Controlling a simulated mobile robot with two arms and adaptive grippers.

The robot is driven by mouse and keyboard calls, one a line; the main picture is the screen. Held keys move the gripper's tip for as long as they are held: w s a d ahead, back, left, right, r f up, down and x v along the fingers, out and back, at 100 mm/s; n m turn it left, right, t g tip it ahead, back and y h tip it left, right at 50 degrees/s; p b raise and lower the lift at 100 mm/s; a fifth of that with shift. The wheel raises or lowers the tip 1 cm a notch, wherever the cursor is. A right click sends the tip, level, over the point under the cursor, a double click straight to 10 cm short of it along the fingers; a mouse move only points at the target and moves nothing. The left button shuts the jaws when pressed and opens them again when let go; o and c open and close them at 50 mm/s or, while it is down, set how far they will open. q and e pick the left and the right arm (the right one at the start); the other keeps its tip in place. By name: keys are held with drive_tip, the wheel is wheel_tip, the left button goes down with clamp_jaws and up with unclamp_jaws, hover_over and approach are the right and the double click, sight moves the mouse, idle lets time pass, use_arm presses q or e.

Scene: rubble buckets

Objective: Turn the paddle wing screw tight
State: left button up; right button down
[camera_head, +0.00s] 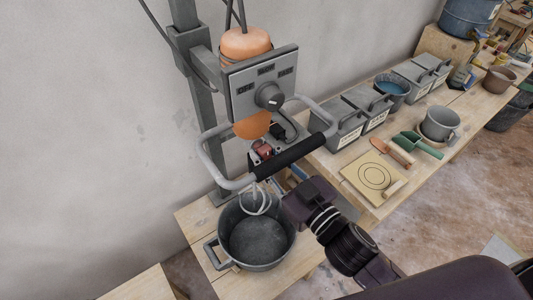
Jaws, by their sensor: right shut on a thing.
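The mixer (259,85) stands on a grey post, with a grey control box, a knob and a bent handle frame. Its pale wire paddle (262,203) hangs down into a grey bucket (257,255) on the wooden bench. My right gripper (290,194) comes in from the lower right and is shut beside the top of the paddle, just below the black handle grip. The wing screw is at its fingertips, hidden by the fingers, so its angle cannot be told. My left gripper is not in view.
The black handle grip (294,156) lies close above my right gripper. Lidded grey boxes (339,126), a trowel (393,151), a green scoop (417,145), a board with drawn circles (366,188) and a grey pot (440,125) stand on the bench at right.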

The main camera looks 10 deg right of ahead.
drive_tip(key=m+p, duration=0.2)
drive_tip(key=m, duration=0.2)
drive_tip(key=shift+r+m, duration=0.15)
drive_tip(key=shift+m, duration=0.25)
drive_tip(key=m+p, duration=0.2)
drive_tip(key=m, duration=0.1)
drive_tip(key=shift+a+m, duration=0.1)
drive_tip(key=shift+m, duration=0.2)
drive_tip(key=shift+m+p, duration=0.3)
drive_tip(key=shift+m, duration=0.6)
drive_tip(key=m, duration=0.3)
drive_tip(key=shift+a+m, duration=0.1)
drive_tip(key=shift+m, duration=0.2)
drive_tip(key=m, duration=0.5)
drive_tip(key=shift+s+r, duration=0.1)
drive_tip(key=shift+m, duration=0.4)
drive_tip(key=c, duration=1.8)
unclamp_jaws()
drive_tip(key=shift+o, duration=0.2)
